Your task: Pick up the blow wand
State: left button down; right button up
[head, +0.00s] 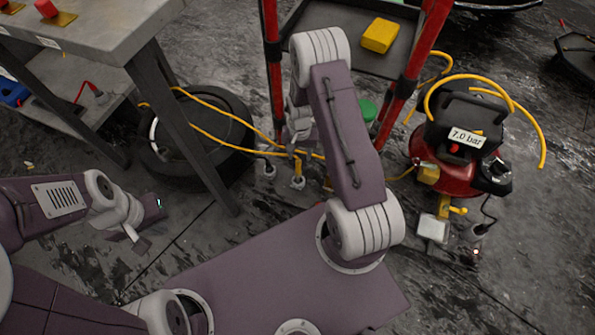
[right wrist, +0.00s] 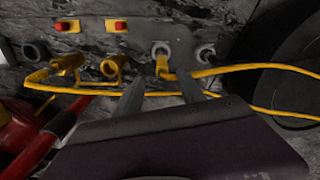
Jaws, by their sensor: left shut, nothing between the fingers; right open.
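My right gripper (right wrist: 160,82) is open, its two dark fingers pointing at a row of fittings on the floor. A yellow fitting (right wrist: 162,66) stands in a grey round holder just beyond the gap between the fingers, with a yellow hose running from it to the right. Two more brass-yellow fittings (right wrist: 67,63) (right wrist: 113,68) lie to the left. I cannot tell for sure which piece is the blow wand. In the head view a yellow upright piece (head: 297,168) shows beside my right arm, which hides much around it. My left gripper (head: 148,226) is shut and empty at the left.
A red-framed cart (head: 273,70) stands behind my right arm. A red and black compressor (head: 460,140) with a yellow hose is at the right. A workbench (head: 95,35) and a tire (head: 225,125) are at the left. Yellow hoses (head: 225,110) cross the floor.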

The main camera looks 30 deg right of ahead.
aim_at(299, 159)
notch_tip(299, 159, down, 4)
jog(key=shift+r+b, duration=0.25)
jog(key=shift+b, duration=0.6)
jog(key=f+b, duration=0.4)
jog(key=f, duration=0.1)
jog(key=shift+a+f+b, duration=0.15)
jog(key=shift+a+b, duration=0.1)
jog(key=shift+b, duration=0.05)
jog(key=shift+r, duration=0.2)
grip_shut()
